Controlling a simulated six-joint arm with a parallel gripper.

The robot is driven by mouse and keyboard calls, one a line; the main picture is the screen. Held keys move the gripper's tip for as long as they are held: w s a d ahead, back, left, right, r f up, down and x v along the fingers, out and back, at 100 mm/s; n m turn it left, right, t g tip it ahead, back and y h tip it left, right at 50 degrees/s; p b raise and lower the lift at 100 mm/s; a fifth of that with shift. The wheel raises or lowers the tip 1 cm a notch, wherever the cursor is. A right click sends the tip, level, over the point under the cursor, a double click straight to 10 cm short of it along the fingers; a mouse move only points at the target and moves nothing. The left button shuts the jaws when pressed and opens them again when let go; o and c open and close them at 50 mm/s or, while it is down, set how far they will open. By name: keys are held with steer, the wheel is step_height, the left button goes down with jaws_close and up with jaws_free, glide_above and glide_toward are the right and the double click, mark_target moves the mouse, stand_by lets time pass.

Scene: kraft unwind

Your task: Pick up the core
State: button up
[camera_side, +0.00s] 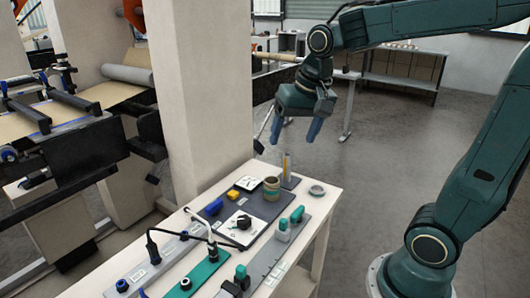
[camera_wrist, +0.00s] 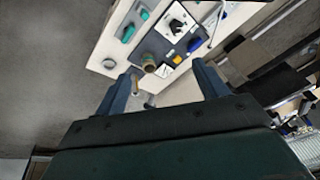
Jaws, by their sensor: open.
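The core (camera_side: 271,188) appears to be the short brown cardboard cylinder standing upright at the far end of the white bench. It also shows in the wrist view (camera_wrist: 148,62), a little ahead of and between the fingertips in the picture. My gripper (camera_side: 295,130) is open and empty, with its blue fingers pointing down. It hangs above the far end of the bench, clear of the core. In the wrist view my gripper's two fingers (camera_wrist: 167,70) are spread wide with nothing between them.
A thin upright post (camera_side: 286,166) stands just behind the core. A grey ring (camera_side: 317,190) lies to its right. A pale column (camera_side: 205,90) rises left of my gripper.

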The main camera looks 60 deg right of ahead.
steer(key=w+d+f+m+g, duration=0.2)
steer(key=w+d+f+m, duration=0.3)
steer(key=w+d, duration=0.3)
steer(key=m+g, duration=0.1)
steer(key=m, duration=0.5)
glide_toward(272, 187)
steer(key=shift+w+d+r+y, duration=0.15)
steer(key=shift+w+d+r, duration=0.35)
steer(key=shift+d, duration=0.1)
steer(key=shift+w+d+r+y, duration=0.15)
steer(key=shift+w+d+r, duration=0.3)
steer(key=shift+d, duration=0.15)
steer(key=shift+f, duration=0.1)
steer(key=shift+f, duration=4.2)
steer(key=shift+d+f, duration=0.15)
steer(key=shift+f, duration=2.45)
